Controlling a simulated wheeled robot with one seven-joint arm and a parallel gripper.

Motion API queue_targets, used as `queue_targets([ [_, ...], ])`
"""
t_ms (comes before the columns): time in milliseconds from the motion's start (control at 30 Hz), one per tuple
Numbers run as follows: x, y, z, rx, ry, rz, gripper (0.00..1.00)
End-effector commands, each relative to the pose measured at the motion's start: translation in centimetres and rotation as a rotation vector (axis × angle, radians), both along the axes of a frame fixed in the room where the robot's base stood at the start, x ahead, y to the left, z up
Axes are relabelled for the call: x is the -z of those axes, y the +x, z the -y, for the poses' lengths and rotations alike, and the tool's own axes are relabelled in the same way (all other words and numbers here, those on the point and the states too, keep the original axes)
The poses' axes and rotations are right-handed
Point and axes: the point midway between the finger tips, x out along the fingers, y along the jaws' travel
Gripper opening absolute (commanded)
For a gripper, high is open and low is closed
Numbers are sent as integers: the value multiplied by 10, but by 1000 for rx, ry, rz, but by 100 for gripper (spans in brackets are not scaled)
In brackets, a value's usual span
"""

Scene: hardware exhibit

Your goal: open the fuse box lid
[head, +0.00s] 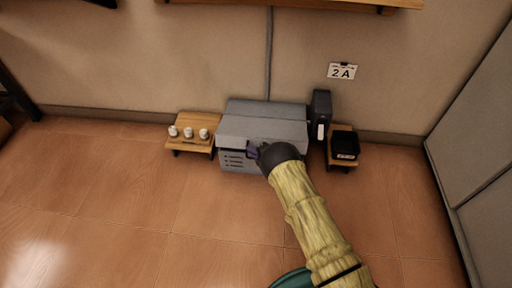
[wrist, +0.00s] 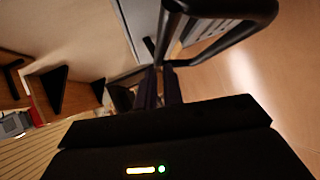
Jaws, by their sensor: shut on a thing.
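The grey fuse box (head: 235,161) stands on the floor against the wall in the head view. Its grey lid (head: 262,129) lies over the top and overhangs the front; I cannot tell whether it is slightly raised. My gripper (head: 254,150) is at the lid's front edge, and my dark wrist hides part of the box front. In the wrist view, a dark looped handle (wrist: 225,42) runs down to my gripper (wrist: 163,76). The fingers are shut on this handle; the exact contact is dark and partly hidden.
A low wooden stand with white knobs (head: 189,133) is left of the box. A dark upright unit (head: 321,115) and a small stand with a black device (head: 344,145) are close on the right. A "2 A" sign (head: 342,72) hangs above. The floor in front is clear.

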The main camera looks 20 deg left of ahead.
Motion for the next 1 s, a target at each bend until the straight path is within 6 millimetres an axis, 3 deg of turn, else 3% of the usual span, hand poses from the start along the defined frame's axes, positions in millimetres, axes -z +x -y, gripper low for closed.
queue_targets([
  [133,-15,-12,-8,-67,-36,49,0],
  [367,-53,30,25,129,-37,-23,0],
  [467,-79,49,46,244,-31,-73,0],
  [600,-127,79,95,467,-9,-180,0],
  [733,-173,94,152,697,29,-311,0],
  [867,-214,93,208,914,79,-452,0],
  [1000,-255,75,264,1130,144,-609,0],
])
